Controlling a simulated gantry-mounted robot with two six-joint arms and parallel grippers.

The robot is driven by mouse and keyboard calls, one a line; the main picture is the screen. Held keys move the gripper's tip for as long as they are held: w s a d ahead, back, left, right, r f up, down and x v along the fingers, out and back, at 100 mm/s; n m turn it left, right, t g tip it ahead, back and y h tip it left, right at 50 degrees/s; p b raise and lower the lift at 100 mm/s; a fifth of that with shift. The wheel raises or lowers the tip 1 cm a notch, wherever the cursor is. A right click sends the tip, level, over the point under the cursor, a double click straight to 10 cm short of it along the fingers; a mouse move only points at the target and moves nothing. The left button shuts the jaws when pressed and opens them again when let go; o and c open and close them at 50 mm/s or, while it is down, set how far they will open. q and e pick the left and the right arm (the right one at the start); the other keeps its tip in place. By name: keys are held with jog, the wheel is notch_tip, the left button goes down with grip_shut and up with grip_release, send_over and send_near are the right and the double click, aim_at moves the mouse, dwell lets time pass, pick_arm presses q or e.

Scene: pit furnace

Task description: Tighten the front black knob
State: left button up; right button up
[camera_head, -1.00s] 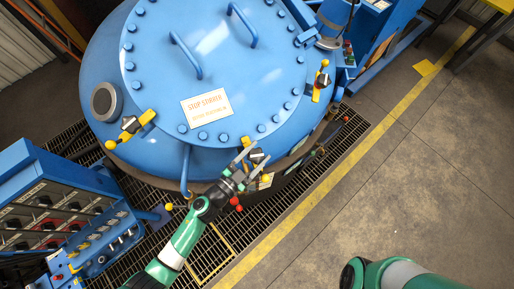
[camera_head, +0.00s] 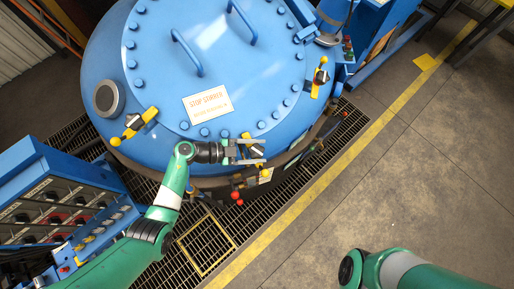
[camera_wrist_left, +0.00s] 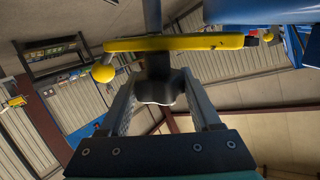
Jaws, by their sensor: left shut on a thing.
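The front black knob (camera_head: 257,153) sits at the front edge of the blue furnace lid (camera_head: 200,60), by a yellow clamp bar (camera_head: 246,137). My left gripper (camera_head: 259,151) reaches it from the left, with one finger on each side of the knob. In the left wrist view the dark knob (camera_wrist_left: 159,90) is between the two grey fingers, shut on it, with the yellow bar (camera_wrist_left: 180,43) and its yellow ball end (camera_wrist_left: 103,73) beyond. My right gripper is out of view; only part of my right arm shows at the bottom right.
Two other yellow clamps with black knobs sit at the lid's left (camera_head: 134,122) and right (camera_head: 321,76). A blue control panel (camera_head: 60,200) stands at the lower left. Red balls (camera_head: 236,197) lie just below the front clamp. The concrete floor at right is clear.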

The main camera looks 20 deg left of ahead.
pick_arm(q)
jog(key=shift+r+g, duration=0.15)
jog(key=shift+g, duration=0.15)
jog(key=o, duration=1.4)
jog(key=shift+c, duration=0.2)
jog(key=shift+s+a, duration=0.1)
jog(key=shift+a, duration=0.05)
jog(key=v, duration=1.1)
jog(key=shift+a, duration=0.1)
